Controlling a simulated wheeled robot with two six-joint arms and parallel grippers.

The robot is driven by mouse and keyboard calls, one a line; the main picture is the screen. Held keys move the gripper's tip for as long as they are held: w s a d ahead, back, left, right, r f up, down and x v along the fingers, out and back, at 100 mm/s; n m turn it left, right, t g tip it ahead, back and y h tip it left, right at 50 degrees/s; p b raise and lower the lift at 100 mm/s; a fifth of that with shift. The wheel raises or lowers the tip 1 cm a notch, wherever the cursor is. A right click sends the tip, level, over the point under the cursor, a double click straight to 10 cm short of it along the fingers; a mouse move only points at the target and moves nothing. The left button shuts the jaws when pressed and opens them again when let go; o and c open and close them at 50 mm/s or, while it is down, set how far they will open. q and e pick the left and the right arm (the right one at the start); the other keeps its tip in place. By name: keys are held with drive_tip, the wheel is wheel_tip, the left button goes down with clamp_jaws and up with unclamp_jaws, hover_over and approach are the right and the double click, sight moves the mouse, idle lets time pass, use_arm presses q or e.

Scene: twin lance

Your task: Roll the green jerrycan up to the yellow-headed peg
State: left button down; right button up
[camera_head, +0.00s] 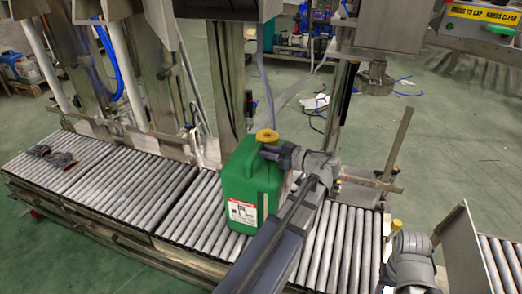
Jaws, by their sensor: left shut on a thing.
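The green jerrycan (238,184) stands upright on the roller conveyor, with a yellow cap and a white and red label. My left gripper (268,151) is at its upper right, just below the cap, and is shut on it. The fingertips and the exact grip spot are partly hidden. The yellow-headed peg (396,226) stands at the conveyor's right end, well apart from the jerrycan; its lower part is hidden. A grey part of my right arm (410,262) shows beside the peg, but its fingers cannot be made out.
Bare rollers (340,245) lie between the jerrycan and the peg, partly behind my left arm. Dark gloves (53,157) lie on the left rollers. Steel posts (228,85) line the back edge. A metal plate (462,250) stands at the right.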

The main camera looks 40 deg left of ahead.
use_arm(q)
drive_tip(key=w+d, duration=0.2)
drive_tip(key=d, duration=0.7)
drive_tip(key=w+d, duration=0.3)
drive_tip(key=d, duration=0.7)
drive_tip(key=shift+w, duration=0.35)
idle(0.9)
drive_tip(key=shift+f, duration=0.1)
idle(0.4)
